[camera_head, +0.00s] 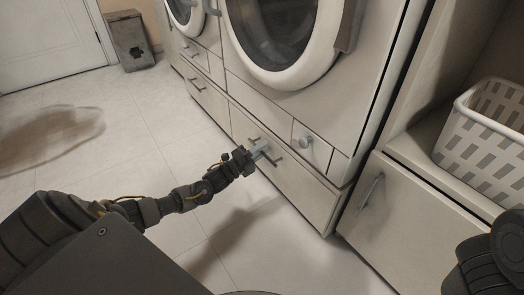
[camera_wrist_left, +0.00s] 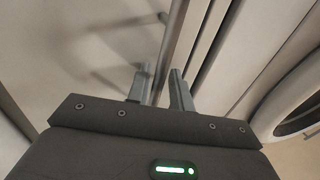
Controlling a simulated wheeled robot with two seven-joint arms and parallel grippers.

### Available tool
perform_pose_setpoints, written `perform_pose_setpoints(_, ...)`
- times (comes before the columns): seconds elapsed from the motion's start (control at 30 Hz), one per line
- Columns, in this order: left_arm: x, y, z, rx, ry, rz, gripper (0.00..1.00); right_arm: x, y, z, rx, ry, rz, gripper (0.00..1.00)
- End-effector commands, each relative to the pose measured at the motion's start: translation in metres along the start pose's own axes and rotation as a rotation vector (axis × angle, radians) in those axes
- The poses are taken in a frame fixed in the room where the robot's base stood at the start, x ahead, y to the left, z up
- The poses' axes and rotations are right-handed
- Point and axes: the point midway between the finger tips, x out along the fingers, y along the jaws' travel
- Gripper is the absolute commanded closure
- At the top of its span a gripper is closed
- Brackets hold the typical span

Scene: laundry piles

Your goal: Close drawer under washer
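The washer (camera_head: 356,100) stands at the upper middle of the head view, with its round door. The drawer (camera_head: 300,193) under it has a pale front and a dark bar handle (camera_head: 266,144). The drawer front seems to stand slightly proud of the cabinet; how far it is out is hard to tell. My left gripper (camera_head: 262,149) is at this handle. In the left wrist view the two fingers (camera_wrist_left: 160,90) are apart, with the handle bar (camera_wrist_left: 170,45) running between them. My right gripper is out of view.
A cabinet (camera_head: 410,225) with a bar handle stands right of the drawer, with a white laundry basket (camera_head: 480,130) above it. A second appliance (camera_head: 187,22) is at the upper left. A grey bin (camera_head: 130,42) stands by the white door (camera_head: 45,40). The tiled floor at left is mostly clear.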

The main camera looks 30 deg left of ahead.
Motion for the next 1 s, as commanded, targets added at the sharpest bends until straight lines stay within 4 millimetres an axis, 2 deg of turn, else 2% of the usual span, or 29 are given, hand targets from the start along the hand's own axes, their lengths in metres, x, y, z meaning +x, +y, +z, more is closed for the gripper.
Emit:
perform_pose_setpoints(0.37, -0.006, 0.003, -0.002, -0.004, 0.0, 0.011, 0.72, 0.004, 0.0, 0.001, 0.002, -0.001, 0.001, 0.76)
perform_pose_setpoints(0.47, -0.019, 0.001, -0.001, -0.004, 0.0, 0.012, 0.72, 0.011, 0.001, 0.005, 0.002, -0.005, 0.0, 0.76)
perform_pose_setpoints(0.8, -0.085, -0.003, 0.0, 0.0, -0.003, 0.006, 0.72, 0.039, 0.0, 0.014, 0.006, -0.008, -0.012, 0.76)
perform_pose_setpoints(1.0, -0.105, -0.002, 0.0, 0.0, 0.0, 0.001, 0.72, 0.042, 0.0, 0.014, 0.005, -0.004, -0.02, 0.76)
